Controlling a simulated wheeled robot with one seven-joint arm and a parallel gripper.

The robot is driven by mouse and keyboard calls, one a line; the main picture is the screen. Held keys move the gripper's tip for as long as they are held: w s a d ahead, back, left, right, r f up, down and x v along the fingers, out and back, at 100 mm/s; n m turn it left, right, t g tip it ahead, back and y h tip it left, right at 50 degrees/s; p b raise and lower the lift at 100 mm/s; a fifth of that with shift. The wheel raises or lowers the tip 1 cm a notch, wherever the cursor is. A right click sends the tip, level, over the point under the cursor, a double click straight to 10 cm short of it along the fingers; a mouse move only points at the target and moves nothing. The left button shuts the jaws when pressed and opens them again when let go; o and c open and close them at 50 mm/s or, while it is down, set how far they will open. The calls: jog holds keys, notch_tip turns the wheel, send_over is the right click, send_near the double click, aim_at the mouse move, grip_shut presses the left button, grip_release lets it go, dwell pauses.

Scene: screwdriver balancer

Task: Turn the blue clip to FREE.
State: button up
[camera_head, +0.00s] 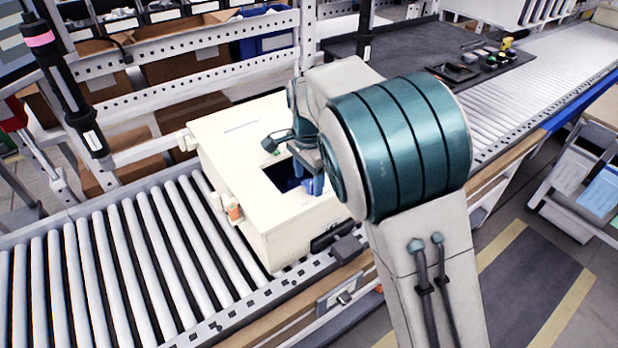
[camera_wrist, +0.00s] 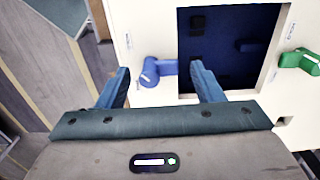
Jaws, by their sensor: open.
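The blue clip (camera_wrist: 152,70) is on the cream panel at the left edge of a dark rectangular opening, in the wrist view. Its round head is on the left and its short arm points right, to the opening's edge. A small label (camera_wrist: 128,41) is printed above it, too small to read. My gripper (camera_wrist: 164,78) is open, with one finger either side of the clip in the picture. I cannot tell whether either finger touches it. In the head view my gripper (camera_head: 308,168) is over the cream box (camera_head: 230,165), and my arm hides the clip.
A green clip (camera_wrist: 298,61) sits at the opening's right edge. The box stands on a roller conveyor (camera_head: 110,265), with bare rollers to its left. A dark mat with tools (camera_head: 475,65) lies beyond. A dark pole (camera_head: 65,75) stands at the left.

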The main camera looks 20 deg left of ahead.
jog(key=shift+f, duration=0.45)
jog(key=shift+c, duration=0.3)
jog(key=c, duration=0.9)
